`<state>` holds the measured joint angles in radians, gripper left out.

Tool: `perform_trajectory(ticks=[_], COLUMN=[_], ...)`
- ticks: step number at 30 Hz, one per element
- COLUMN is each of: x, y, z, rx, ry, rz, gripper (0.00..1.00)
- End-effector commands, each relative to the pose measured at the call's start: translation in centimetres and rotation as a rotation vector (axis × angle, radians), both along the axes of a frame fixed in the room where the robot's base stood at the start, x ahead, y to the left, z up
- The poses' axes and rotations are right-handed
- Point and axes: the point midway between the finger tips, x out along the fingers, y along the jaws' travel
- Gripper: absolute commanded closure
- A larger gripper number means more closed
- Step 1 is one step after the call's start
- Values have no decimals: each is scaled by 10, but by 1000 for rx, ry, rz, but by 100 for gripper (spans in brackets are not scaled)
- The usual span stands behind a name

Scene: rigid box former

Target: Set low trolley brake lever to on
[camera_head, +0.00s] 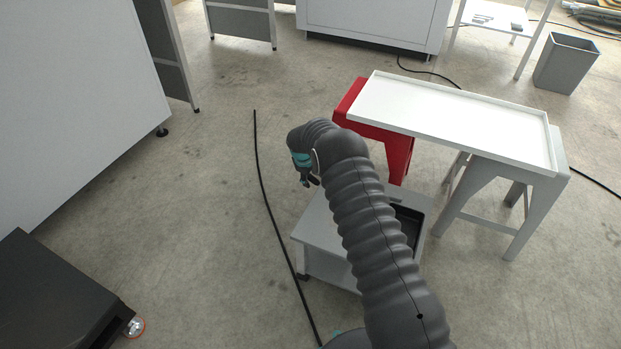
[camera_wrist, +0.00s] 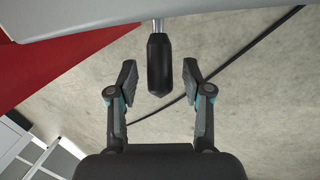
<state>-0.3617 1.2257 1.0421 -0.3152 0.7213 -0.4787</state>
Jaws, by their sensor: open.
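The low trolley (camera_head: 318,232) is a small grey cart standing left of the white-topped table, partly hidden behind my arm. In the wrist view a black lever grip (camera_wrist: 158,65) on a thin metal rod hangs from the grey trolley edge (camera_wrist: 100,18). I take this grip to be the brake lever; it does not show in the head view. My gripper (camera_wrist: 159,80) is open, one finger on each side of the grip in the picture, with gaps on both sides. It also shows in the head view (camera_head: 306,178), over the trolley's far left side.
A long white tray table (camera_head: 450,105) with red and grey supports stands behind the trolley on the right. A black cable (camera_head: 265,190) lies on the floor left of the trolley. A dark box-like unit (camera_head: 55,300) is at lower left.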

Motion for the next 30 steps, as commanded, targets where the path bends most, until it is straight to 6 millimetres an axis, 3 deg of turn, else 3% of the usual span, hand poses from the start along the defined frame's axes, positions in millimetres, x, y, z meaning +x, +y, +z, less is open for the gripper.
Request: perform_trajectory(ticks=[12,18,30], x=[2,1,-5], y=[-1,-1,0], z=[-6,-6,-9], rx=[0,0,-23], ry=[0,0,9], rz=[0,-1,-1], gripper=[53,100,100])
